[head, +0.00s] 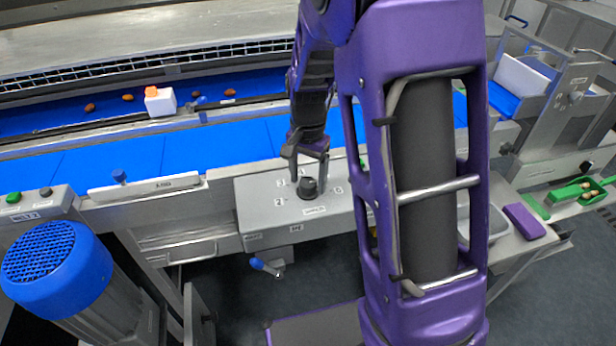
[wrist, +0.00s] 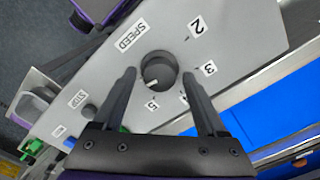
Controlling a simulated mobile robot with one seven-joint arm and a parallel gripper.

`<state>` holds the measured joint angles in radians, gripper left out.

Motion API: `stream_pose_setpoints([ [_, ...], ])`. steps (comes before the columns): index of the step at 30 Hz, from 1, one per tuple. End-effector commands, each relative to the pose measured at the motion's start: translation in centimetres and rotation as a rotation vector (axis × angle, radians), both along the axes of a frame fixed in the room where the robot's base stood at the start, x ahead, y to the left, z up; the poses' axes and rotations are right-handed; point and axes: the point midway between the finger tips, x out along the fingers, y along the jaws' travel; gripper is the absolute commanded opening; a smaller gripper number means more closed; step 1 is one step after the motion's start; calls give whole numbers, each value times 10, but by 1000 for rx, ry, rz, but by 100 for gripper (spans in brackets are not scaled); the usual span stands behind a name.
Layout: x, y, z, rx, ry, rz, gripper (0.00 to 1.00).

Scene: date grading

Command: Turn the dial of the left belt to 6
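A round black dial (head: 308,188) stands on a sloped grey control panel (head: 262,222) in front of the blue belt; it also shows in the wrist view (wrist: 158,75). The panel carries a SPEED label (wrist: 132,34) and number labels, of which 2, 3 and 5 are readable in the wrist view. The dial's white mark points toward the lower left there, near the 5 label (wrist: 152,102). I cannot make out a 6 in that view. My gripper (wrist: 160,72) is open, one finger on each side of the dial, with small gaps showing. It is above the panel in the head view (head: 308,170).
A blue belt (head: 90,155) runs behind the panel, and several dates lie on the farther belt. A button box (head: 35,205) and a blue motor (head: 55,265) stand at left.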

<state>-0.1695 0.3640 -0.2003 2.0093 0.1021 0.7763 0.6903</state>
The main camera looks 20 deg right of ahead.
Motion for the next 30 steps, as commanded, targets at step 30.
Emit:
stream_pose_setpoints([
  [30, 1, 0, 139, 0, -4, 2, 79],
])
